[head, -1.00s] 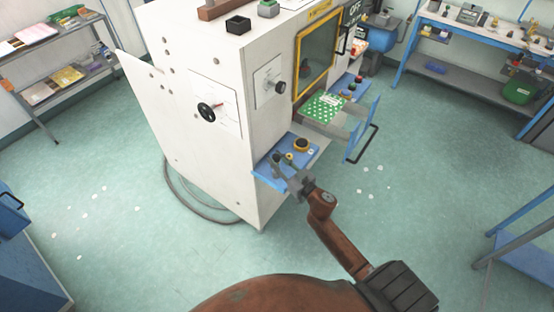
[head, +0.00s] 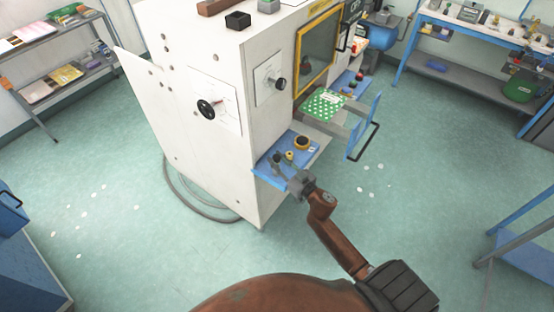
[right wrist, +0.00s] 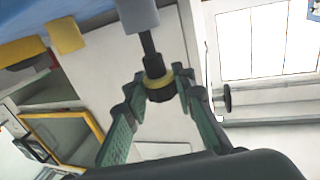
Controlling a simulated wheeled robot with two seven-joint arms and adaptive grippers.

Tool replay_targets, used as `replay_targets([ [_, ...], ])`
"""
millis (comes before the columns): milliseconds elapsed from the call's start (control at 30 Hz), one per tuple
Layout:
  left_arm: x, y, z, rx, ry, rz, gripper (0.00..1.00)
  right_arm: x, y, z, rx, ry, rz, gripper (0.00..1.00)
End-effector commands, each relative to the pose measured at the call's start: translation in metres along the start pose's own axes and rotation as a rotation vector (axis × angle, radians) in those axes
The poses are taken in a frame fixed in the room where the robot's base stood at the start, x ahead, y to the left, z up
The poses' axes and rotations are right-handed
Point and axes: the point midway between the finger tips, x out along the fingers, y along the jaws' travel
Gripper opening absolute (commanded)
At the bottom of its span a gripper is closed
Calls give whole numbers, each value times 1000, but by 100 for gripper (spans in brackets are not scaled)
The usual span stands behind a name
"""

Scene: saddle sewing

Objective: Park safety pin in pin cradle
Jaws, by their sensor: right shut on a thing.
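My right gripper (head: 290,175) is at the front edge of a blue shelf (head: 272,181) on the white machine. In the right wrist view its green fingers (right wrist: 155,100) are shut on a dark piece with a yellow band, which I take for the safety pin (right wrist: 158,80). A black stem runs from the band to a grey cylinder (right wrist: 138,14); I cannot tell whether they are joined. On the shelf stand a dark knob-like piece (head: 277,158), a small yellow piece (head: 289,155) and an orange-rimmed dark cup (head: 302,142). I cannot tell which is the pin cradle. My left gripper is out of view.
The white machine (head: 190,140) stands close behind the shelf. A green dotted tray (head: 325,103) and a blue drawer frame with a black handle (head: 366,142) jut out at the right. The floor in front is clear apart from small white scraps.

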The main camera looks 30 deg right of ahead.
Motion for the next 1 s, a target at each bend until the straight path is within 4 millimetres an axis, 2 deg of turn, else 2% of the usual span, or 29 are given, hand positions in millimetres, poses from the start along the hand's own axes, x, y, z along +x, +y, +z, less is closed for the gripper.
replay_targets([
  [1000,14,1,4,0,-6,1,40,0,0,22,1,0,1,0],
])
